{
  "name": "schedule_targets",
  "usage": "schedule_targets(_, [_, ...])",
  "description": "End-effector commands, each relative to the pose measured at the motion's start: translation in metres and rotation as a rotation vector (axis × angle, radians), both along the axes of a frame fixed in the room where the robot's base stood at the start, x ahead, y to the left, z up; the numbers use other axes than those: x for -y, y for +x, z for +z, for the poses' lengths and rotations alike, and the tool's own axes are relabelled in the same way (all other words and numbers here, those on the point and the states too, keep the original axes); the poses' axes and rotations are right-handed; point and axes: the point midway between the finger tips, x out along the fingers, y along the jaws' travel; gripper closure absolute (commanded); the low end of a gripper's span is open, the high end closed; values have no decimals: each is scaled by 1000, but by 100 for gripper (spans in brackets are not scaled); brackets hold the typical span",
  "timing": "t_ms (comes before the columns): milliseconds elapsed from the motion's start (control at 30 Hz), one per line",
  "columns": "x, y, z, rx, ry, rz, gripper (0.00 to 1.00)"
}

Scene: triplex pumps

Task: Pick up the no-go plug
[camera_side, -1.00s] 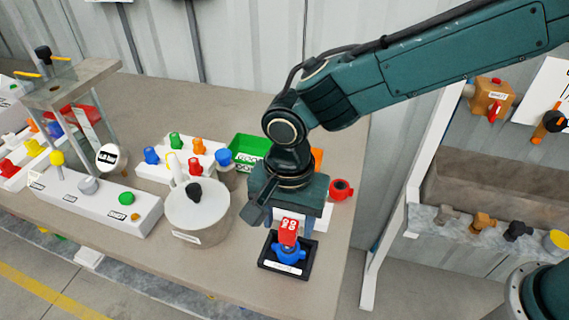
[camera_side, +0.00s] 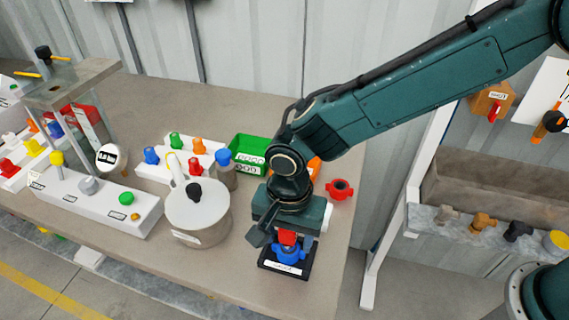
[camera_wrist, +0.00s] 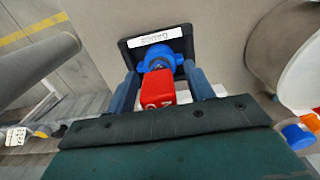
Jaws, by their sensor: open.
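The no-go plug has a red block head with white lettering and a blue body. In the side view the plug (camera_side: 288,250) stands in a small black tray (camera_side: 265,264), with its top partly hidden under my gripper (camera_side: 289,240). In the wrist view the red head (camera_wrist: 158,90) lies between the two blue-grey fingers of my gripper (camera_wrist: 161,78). The blue body (camera_wrist: 160,56) lies beyond it, near the tray's white label. The fingers are open, one on each side of the plug, with gaps visible beside the red head.
A round lidded pot (camera_side: 197,215) stands close to the left of the tray. A red ring-shaped part (camera_side: 339,189) and a green bin (camera_side: 249,146) are behind my gripper. The table's right edge is near; bare table lies in front of the tray.

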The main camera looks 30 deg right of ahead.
Motion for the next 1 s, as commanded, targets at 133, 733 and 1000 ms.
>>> schedule_targets(133, [0,0,0,0,0,0,47])
schedule_targets(733, [0,0,2,1,1,0,100])
schedule_targets(1000, [-1,1,22,4,4,0,100])
